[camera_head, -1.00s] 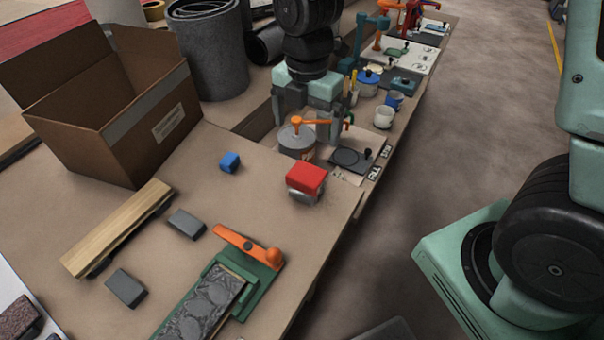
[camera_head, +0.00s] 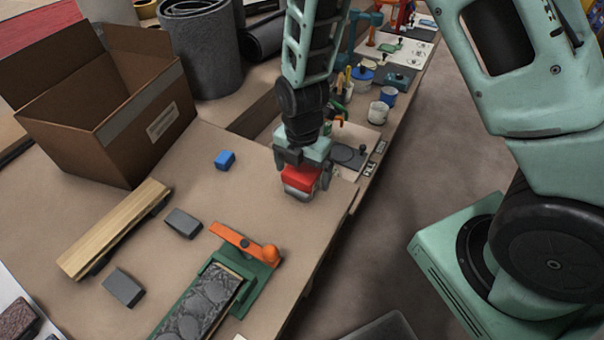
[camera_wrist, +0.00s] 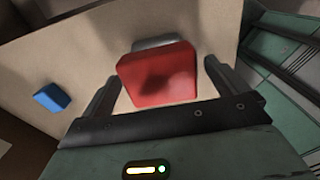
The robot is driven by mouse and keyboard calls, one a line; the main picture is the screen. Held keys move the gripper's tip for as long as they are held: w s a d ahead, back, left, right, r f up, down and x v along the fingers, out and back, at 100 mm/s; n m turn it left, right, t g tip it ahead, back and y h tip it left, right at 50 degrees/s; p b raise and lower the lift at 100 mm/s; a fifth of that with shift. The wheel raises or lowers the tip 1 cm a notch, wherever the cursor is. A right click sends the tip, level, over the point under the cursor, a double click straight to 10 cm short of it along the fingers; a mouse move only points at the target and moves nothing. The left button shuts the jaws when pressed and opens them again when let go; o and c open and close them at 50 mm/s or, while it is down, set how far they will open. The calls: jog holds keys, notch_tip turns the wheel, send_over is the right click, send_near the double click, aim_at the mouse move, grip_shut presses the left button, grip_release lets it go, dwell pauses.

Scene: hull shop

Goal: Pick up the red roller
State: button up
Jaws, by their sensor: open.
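A red, block-shaped thing with a light grey lower part (camera_head: 299,179), which I take for the red roller, stands near the right edge of the brown table. My gripper (camera_head: 303,172) is open above it, with one finger on each side. In the wrist view the red top (camera_wrist: 158,76) lies between the two open fingers (camera_wrist: 161,74), with gaps on both sides. A grey part of it shows beyond the red. The gripper hides part of the red top in the head view.
A small blue block (camera_head: 225,160) lies to the left. Grey blocks (camera_head: 183,223), a wooden plank (camera_head: 115,228) and a green tool with an orange handle (camera_head: 262,255) lie nearer. An open cardboard box (camera_head: 150,130) stands at back left. Cups and tools line the far bench.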

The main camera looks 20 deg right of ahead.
jog(key=shift+f, duration=0.95)
jog(key=c, duration=1.5)
jog(key=shift+o, duration=0.2)
